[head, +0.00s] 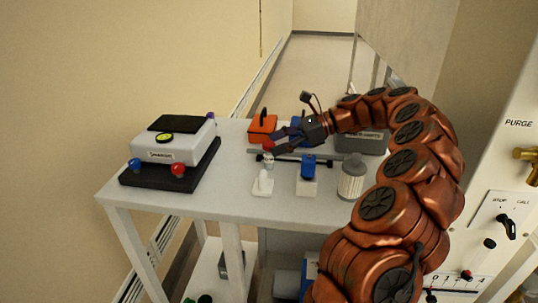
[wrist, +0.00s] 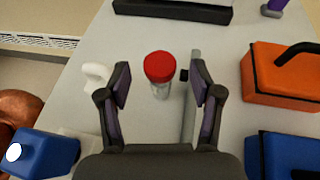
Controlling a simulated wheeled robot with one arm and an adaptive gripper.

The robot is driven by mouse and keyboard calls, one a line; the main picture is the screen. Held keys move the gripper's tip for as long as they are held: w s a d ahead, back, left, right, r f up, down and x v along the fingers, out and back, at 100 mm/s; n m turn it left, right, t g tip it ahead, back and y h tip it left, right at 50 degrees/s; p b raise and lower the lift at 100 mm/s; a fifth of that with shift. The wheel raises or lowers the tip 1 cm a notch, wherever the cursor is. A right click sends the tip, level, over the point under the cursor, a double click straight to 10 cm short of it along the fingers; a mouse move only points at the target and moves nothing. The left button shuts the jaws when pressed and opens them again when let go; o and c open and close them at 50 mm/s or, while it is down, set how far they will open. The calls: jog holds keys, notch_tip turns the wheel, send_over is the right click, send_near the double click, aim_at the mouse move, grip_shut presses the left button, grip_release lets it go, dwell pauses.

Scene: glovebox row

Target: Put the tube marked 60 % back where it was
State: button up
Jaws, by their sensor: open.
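A tube with a red cap (wrist: 159,68) and a clear, pale body shows between the fingers of my gripper (wrist: 159,84) in the wrist view. The fingers are open, with a gap on both sides of the cap. The tube looks roughly upright; no marking on it can be read, and I cannot tell what its lower end rests on. In the head view my gripper (head: 273,143) is over the middle of the table, with the red cap (head: 268,145) at its fingers.
A grey rail (wrist: 190,105) lies right of the tube. An orange box (head: 262,128) and a blue box (wrist: 290,155) are close by. A white stand (head: 263,183), a blue-topped block (head: 308,170) and a ribbed canister (head: 351,182) stand in front. A vortex-like device (head: 172,143) is left.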

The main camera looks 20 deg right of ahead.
jog(key=shift+x, duration=1.35)
jog(key=c, duration=1.2)
jog(key=shift+r, duration=0.15)
